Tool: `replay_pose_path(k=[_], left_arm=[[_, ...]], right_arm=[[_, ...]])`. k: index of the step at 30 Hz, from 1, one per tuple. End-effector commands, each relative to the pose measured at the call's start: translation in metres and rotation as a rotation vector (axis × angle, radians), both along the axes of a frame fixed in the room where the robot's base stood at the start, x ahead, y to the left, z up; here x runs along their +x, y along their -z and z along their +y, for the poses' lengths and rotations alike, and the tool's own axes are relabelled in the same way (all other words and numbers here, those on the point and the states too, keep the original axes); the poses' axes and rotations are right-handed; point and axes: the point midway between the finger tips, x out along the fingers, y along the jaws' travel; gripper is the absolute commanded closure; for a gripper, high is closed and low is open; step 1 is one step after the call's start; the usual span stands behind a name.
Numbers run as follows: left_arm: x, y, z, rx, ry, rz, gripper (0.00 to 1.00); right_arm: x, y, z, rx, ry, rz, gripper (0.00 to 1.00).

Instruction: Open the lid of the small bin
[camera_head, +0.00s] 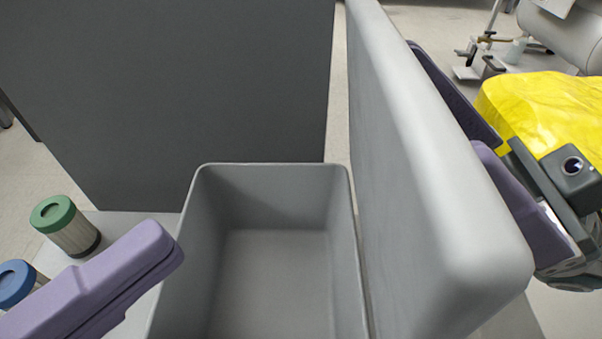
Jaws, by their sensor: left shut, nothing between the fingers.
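The small grey bin (200,230) stands in the middle, and its empty inside shows. Its pale grey lid (430,190) stands raised, roughly upright, along the bin's right side. My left gripper (170,250), with purple fingers, is shut and empty beside the bin's left wall; its tip overlaps that wall in the picture, and I cannot tell whether they touch. My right gripper (475,145) is on the far right side of the lid, its two purple fingers spread apart. The lid hides part of these fingers, so contact with it cannot be told.
A green-capped jar (70,228) and a blue-capped jar (18,285) stand left of the bin on a pale surface (105,222). A dark grey panel (200,90) rises behind the bin. A yellow bag-like thing (545,105) lies at right, near my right gripper.

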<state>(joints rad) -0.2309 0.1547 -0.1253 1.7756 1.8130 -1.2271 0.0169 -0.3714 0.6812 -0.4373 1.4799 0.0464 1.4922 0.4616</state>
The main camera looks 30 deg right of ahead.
Motion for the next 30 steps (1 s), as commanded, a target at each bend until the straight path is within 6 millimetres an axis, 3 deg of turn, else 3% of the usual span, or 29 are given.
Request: replay_pose_path(k=[8,12,18,30], left_arm=[[0.011,-0.006,-0.059,-0.003,0.001,-0.003,1.00],[-0.002,-0.009,-0.076,-0.001,0.001,0.000,1.00],[-0.010,-0.010,-0.089,0.001,0.001,-0.001,1.00],[-0.012,-0.011,-0.091,0.007,0.002,-0.005,1.00]], right_arm=[[0.000,0.006,0.000,-0.013,0.000,0.018,1.00],[0.000,0.006,0.000,-0.013,0.001,0.018,1.00],[0.000,0.006,0.000,-0.013,0.001,0.018,1.00],[0.000,0.006,0.000,-0.013,0.002,0.018,1.00]])
